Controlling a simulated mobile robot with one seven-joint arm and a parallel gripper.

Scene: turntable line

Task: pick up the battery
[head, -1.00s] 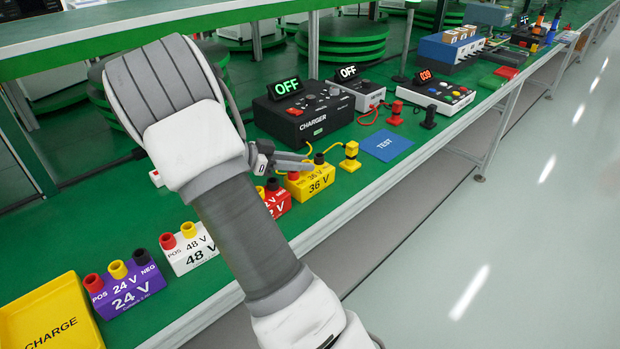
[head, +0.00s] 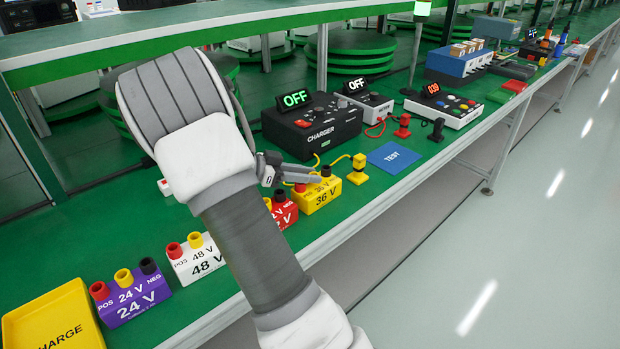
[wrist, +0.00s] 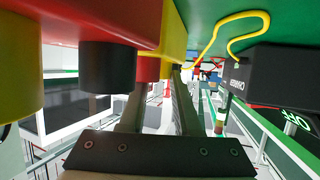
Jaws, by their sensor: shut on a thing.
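Several box-shaped batteries stand in a row on the green table: purple 24 V (head: 135,300), white 48 V (head: 198,262), red (head: 284,212) and yellow 36 V (head: 318,198). Each shows coloured round posts on top. My gripper (head: 316,174) reaches across the top of the yellow battery, between its red and black posts. In the wrist view its narrow fingers (wrist: 160,100) are shut at the yellow battery (wrist: 174,32); the exact grip is hidden. The yellow battery appears to sit on the table. The red battery (wrist: 100,20) is close beside it.
A black charger (head: 312,128) reading OFF stands behind, with a yellow cable to a yellow plug (head: 358,172) right of the yellow battery. A blue TEST mat (head: 394,157) is clear. A yellow CHARGE tray (head: 52,312) is at front left. A meter (head: 366,106) stands behind.

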